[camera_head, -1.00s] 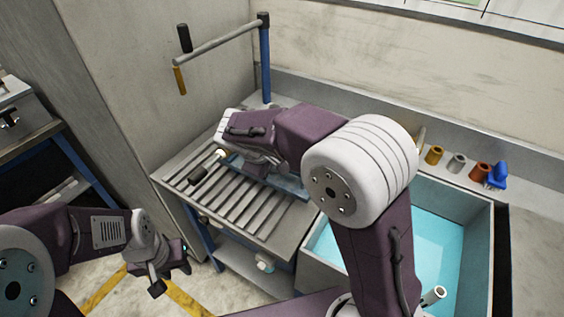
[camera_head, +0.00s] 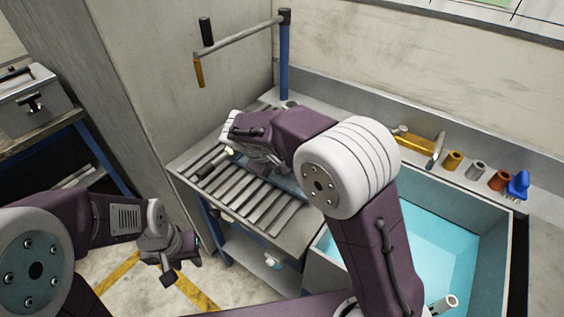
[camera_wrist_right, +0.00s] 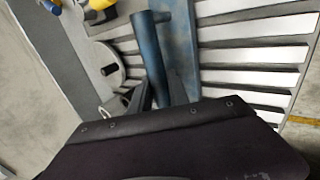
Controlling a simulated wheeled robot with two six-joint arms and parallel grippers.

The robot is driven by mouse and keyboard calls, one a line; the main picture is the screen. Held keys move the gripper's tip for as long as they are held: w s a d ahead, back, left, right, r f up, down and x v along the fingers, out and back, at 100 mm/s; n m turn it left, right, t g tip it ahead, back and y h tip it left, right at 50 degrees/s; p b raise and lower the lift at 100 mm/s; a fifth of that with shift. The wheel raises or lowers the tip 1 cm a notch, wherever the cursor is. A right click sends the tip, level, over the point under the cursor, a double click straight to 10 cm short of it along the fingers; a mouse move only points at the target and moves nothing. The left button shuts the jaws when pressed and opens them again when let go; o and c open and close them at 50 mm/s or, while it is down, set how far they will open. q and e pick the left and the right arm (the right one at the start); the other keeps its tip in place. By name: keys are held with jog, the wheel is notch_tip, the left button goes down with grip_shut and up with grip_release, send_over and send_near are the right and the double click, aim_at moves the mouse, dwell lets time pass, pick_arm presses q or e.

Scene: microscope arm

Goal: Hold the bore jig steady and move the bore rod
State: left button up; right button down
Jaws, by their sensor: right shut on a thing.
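A blue upright tube (camera_wrist_right: 150,60) on a blue base (camera_wrist_right: 181,40) stands on the slatted rack; I take it as the bore jig. My right gripper (camera_wrist_right: 158,92) is shut on the tube, its dark fingers close on both sides. In the head view the right wrist hides most of the jig, with a strip of blue (camera_head: 292,185) showing. A dark-handled rod (camera_head: 208,168) lies left of the right wrist; it may be the bore rod. My left gripper (camera_head: 181,267) hangs empty left of the rack, fingers apart.
The slatted rack (camera_head: 245,197) joins a sink (camera_head: 488,250) of blue water. A blue post (camera_head: 284,60) with a side arm rises behind. A brass tap (camera_head: 414,140) and several small coloured pieces line the back ledge. A grey case (camera_head: 35,103) sits far left.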

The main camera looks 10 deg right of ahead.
pick_arm(q)
jog(key=shift+f+b, duration=0.45)
dwell(0.5)
dwell(0.9)
